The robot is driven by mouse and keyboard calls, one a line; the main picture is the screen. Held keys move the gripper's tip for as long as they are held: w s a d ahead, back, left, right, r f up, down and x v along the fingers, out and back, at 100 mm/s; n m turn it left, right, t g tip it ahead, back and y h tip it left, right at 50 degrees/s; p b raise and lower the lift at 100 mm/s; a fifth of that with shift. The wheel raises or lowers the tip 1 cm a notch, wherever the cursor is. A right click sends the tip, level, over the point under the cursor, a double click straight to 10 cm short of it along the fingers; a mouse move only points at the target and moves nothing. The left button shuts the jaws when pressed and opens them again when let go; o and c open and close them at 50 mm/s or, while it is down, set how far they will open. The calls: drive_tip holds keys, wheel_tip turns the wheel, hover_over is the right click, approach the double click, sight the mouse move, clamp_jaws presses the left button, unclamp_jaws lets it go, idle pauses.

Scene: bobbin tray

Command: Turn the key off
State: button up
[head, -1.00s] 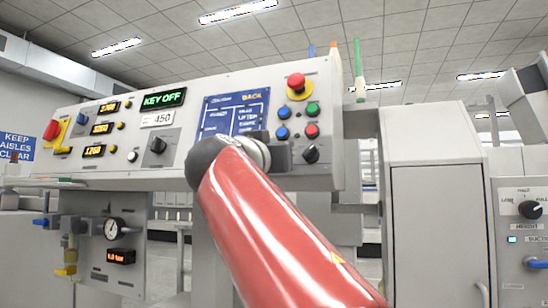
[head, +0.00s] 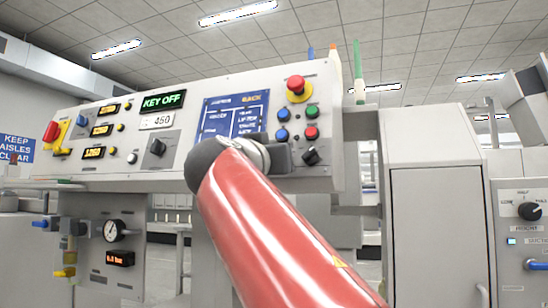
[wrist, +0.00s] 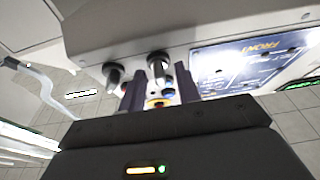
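My gripper (head: 280,158) is mostly hidden behind my red arm in the head view. In the wrist view my gripper's two dark fingers (wrist: 159,72) stand apart, with gaps beside a black knob (wrist: 158,64) seen between their tips. Whether the knob is at fingertip depth I cannot tell.
A red emergency button (head: 296,84) and several blue, green and red buttons lie close above my gripper. A blue screen (head: 234,116) is left of them. Another black knob (head: 157,147) is farther left. A grey cabinet (head: 437,200) stands right of the panel.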

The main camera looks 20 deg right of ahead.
drive_tip(key=b+v, duration=0.1)
drive_tip(key=v, duration=0.6)
drive_tip(key=shift+s+a, duration=0.25)
drive_tip(key=shift+f, duration=0.15)
wheel_tip(320, 180, down, 22)
drive_tip(key=s+n+g+y+p, duration=0.3)
drive_tip(key=n+g+y+p, duration=0.1)
drive_tip(key=n+y+p, duration=0.3)
drive_tip(key=s+a+f+g+y+p, duration=0.1)
drive_tip(key=s+f+y, duration=0.1)
drive_tip(key=s+f, duration=0.2)
drive_tip(key=s+a+f+n+g+y+p, duration=0.1)
drive_tip(key=s+a+f+g+y, duration=0.1)
drive_tip(key=f, duration=0.7)
drive_tip(key=s+a+f+g+y+p, duration=0.1)
drive_tip(key=s+f+y+p, duration=0.1)
drive_tip(key=s+f, duration=0.4)
drive_tip(key=shift+a+f+n+g+y, duration=0.2)
drive_tip(key=shift+f+n+g+y, duration=0.2)
drive_tip(key=shift+f+y, duration=0.4)
drive_tip(key=shift+w+a, duration=0.1)
drive_tip(key=shift+w, duration=0.05)
